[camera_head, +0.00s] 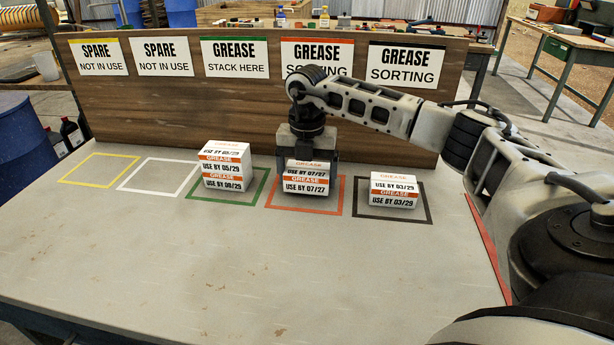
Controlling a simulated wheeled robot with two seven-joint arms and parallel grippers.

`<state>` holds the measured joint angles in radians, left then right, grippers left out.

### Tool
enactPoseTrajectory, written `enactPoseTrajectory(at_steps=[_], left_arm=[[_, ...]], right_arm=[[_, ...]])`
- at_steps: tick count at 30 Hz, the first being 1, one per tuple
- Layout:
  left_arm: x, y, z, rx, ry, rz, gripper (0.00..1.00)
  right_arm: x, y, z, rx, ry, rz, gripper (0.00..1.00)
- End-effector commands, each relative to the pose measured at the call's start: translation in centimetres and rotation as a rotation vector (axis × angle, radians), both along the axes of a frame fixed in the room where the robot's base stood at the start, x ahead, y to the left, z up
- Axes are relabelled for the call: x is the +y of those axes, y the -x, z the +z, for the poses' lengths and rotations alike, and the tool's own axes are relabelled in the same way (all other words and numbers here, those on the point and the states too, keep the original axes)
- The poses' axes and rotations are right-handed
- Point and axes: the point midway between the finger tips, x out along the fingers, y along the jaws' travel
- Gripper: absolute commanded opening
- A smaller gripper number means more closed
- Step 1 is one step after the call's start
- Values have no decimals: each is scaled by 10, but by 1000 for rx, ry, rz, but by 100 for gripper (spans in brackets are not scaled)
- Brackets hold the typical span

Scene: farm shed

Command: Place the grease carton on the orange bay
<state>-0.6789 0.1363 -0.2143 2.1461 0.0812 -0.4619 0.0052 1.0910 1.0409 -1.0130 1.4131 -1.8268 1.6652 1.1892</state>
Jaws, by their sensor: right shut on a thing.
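The grease carton (305,185), white with an orange band and marked USE BY 07/27, is within the outline of the orange bay (304,212). My right gripper (306,157) reaches down from above and is shut on it. The carton looks upright. I cannot tell whether its base touches the table or is slightly above it. The gripper hides the rear of the carton. My left gripper is not in view.
Stacked grease cartons (223,183) stand in the green bay (258,186), left of the gripper. One carton (393,198) sits in the black bay (425,210) to the right. White (124,187) and yellow (64,178) bays are empty. A sign board (180,110) stands behind. The table front is clear.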

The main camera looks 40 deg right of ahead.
Motion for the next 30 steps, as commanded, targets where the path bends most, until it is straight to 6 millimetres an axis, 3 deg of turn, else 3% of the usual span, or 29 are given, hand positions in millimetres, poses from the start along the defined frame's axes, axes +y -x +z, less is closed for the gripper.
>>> enactPoseTrajectory(at_steps=[3, 13, 14, 15, 23, 26, 30], left_arm=[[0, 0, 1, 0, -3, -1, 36], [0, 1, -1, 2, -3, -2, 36], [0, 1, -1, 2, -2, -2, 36], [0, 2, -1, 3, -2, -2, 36], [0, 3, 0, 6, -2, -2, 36], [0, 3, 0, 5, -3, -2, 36], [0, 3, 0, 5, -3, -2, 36]], right_arm=[[0, 0, -10, -1, -1, 0, 61], [0, 0, -14, -2, -1, 0, 61], [0, 0, -14, -2, -1, 0, 92], [0, 0, -14, -2, -1, 0, 100], [0, 0, -11, -2, -1, 0, 100], [0, -1, -3, -3, -1, -1, 100], [0, -1, 23, -6, -1, -1, 100]])
